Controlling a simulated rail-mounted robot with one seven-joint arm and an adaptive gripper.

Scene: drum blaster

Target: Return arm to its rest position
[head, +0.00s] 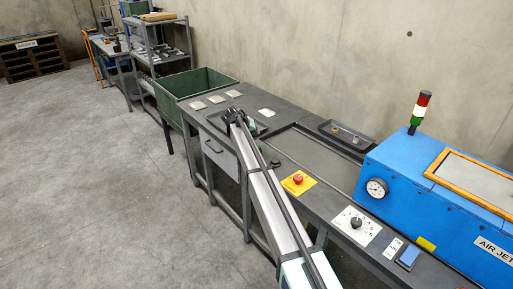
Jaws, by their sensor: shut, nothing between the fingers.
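My arm reaches from the bottom of the head view up and left over the workbench (320,157). My dark gripper (233,116) is at its far end, above the bench near the small flat tiles. It looks small and partly hidden by the arm, with nothing seen held in it; its fingers are shut.
A blue AIR JET machine (433,203) with a signal tower (419,109) stands at the right. A red emergency button (298,179) and control knob (356,223) sit along the bench front. A green bin (205,83) stands beyond. Floor at left is clear.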

